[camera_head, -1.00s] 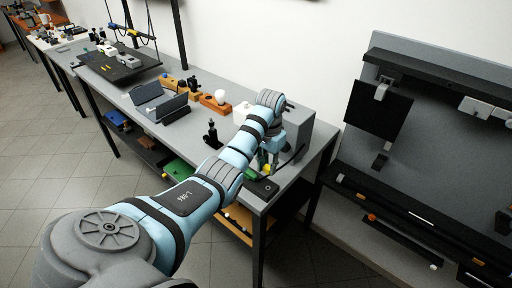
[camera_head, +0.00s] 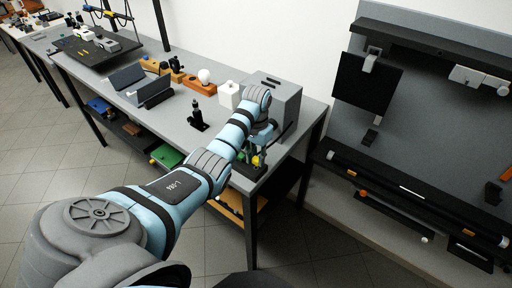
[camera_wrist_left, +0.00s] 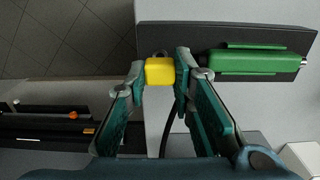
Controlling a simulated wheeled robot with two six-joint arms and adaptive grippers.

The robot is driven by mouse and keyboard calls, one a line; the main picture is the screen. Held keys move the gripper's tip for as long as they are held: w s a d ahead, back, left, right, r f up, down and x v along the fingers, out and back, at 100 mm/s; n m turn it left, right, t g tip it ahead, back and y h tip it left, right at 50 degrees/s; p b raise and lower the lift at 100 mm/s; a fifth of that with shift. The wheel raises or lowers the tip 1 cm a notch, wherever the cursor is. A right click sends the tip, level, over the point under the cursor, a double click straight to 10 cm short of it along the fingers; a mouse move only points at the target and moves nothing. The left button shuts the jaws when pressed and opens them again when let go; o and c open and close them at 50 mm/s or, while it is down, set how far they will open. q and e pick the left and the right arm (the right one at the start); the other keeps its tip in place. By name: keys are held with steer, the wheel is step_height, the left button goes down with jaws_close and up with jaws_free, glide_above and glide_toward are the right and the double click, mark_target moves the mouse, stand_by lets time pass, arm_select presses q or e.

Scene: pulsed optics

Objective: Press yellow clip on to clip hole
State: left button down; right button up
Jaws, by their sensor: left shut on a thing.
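My left gripper (camera_head: 256,158) is at the front right end of the grey bench. In the left wrist view its two teal fingers (camera_wrist_left: 161,75) are shut on a yellow clip (camera_wrist_left: 160,72), with one fingertip at each side. The clip also shows as a small yellow spot in the head view (camera_head: 257,161). Beyond and right of the clip in the wrist view lies a green cylindrical device (camera_wrist_left: 258,61) on a dark base plate (camera_wrist_left: 175,35). A small dark piece shows just behind the clip. I cannot make out the clip hole. My right gripper is not in view.
A grey box (camera_head: 285,97) stands close behind the gripper. A white block (camera_head: 229,95), a black upright device (camera_head: 197,118) and an orange block with a white ball (camera_head: 203,84) stand farther left on the bench (camera_head: 178,136). A dark cable runs near the fingers.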

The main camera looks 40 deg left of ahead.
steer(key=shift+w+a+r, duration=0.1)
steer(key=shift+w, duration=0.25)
arm_select(q)
steer(key=shift+s+r, duration=0.1)
steer(key=shift+s, duration=0.05)
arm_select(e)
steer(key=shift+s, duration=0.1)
arm_select(q)
steer(key=shift+f, duration=0.2)
steer(key=shift+f, duration=0.45)
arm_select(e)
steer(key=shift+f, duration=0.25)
arm_select(q)
steer(key=shift+f, duration=0.35)
steer(key=shift+f+b, duration=0.1)
steer(key=shift+b, duration=0.25)
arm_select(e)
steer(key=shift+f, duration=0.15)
arm_select(q)
steer(key=shift+f, duration=0.25)
steer(key=c, duration=1.3)
jaws_free()
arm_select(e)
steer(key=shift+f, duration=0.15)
